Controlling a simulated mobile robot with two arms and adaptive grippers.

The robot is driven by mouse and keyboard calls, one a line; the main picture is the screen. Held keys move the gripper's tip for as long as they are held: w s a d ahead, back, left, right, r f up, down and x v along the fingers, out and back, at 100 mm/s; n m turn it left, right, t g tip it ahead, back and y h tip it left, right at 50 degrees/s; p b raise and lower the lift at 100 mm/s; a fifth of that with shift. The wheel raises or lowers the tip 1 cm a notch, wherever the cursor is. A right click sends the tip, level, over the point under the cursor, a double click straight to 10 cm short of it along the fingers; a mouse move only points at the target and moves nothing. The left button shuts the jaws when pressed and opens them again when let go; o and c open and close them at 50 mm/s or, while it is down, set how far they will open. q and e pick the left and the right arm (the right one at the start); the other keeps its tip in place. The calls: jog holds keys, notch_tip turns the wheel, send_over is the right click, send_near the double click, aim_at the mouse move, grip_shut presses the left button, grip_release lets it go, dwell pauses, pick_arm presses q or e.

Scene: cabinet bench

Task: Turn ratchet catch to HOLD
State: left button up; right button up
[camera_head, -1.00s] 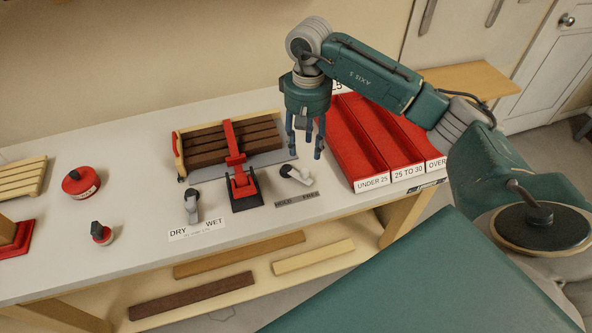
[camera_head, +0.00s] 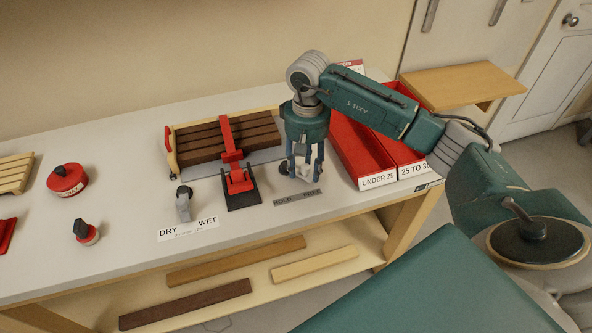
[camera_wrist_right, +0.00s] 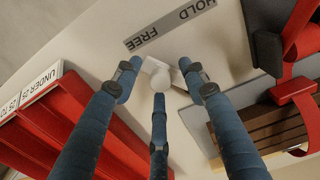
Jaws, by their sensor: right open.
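The ratchet catch is a small pale lever with a dark round part (camera_head: 284,168), just behind a grey label reading HOLD and FREE (camera_head: 297,197). My right gripper (camera_head: 303,176) is directly over it, fingers pointing down and partly hiding it in the head view. In the right wrist view the pale catch (camera_wrist_right: 159,77) shows between the three spread blue fingers (camera_wrist_right: 158,100), below the label (camera_wrist_right: 168,27). The gripper is open; whether a finger touches the catch I cannot tell. The lever's exact direction is hidden. My left gripper is not in view.
A red clamp (camera_head: 240,181) with slatted brown wood stands left of the catch. Red bins (camera_head: 362,150) stand close on the right. A DRY/WET lever (camera_head: 184,203) and red knobs (camera_head: 67,180) are further left.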

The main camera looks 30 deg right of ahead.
jog(key=shift+r, duration=0.1)
jog(key=c, duration=0.8)
jog(key=shift+o, duration=0.3)
jog(key=shift+a, duration=0.15)
